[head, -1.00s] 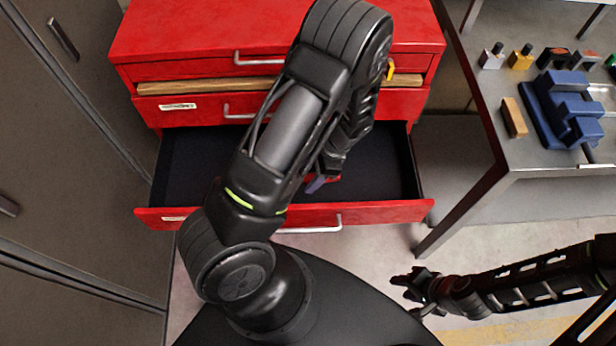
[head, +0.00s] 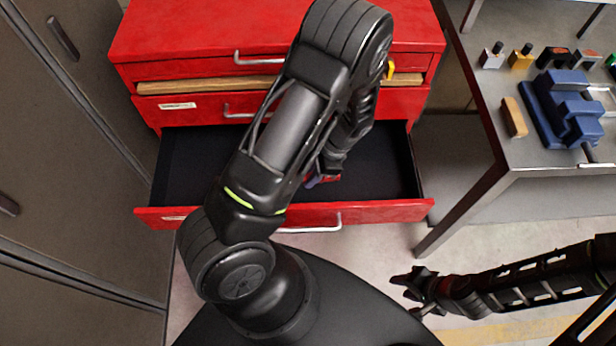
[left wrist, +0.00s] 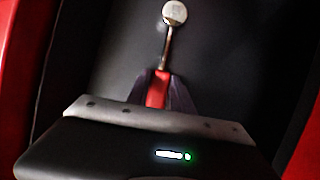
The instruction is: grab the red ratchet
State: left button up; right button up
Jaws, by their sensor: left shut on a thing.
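The red ratchet (left wrist: 157,90) has a red handle, a thin metal neck and a round silver head, and lies over the dark drawer floor. In the left wrist view my left gripper (left wrist: 160,92) is shut on its red handle, one finger on each side, and the head points away. In the head view my left gripper (head: 319,180) is inside the open drawer, mostly hidden by my own arm, with a bit of red at its fingers. My right gripper (head: 408,287) is empty, with spread fingers, over the floor at the lower right.
The open drawer (head: 385,212) belongs to a red cabinet (head: 200,40); its walls surround my left gripper. A metal bench (head: 540,155) at the right holds a blue vise (head: 570,105) and several small items. Grey lockers (head: 80,150) stand at the left.

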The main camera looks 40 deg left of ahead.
pick_arm(q)
grip_shut()
jog(key=shift+r, duration=0.15)
notch_tip(320, 180, up, 18)
dwell(0.8)
jog(key=shift+w, duration=0.1)
dwell(0.4)
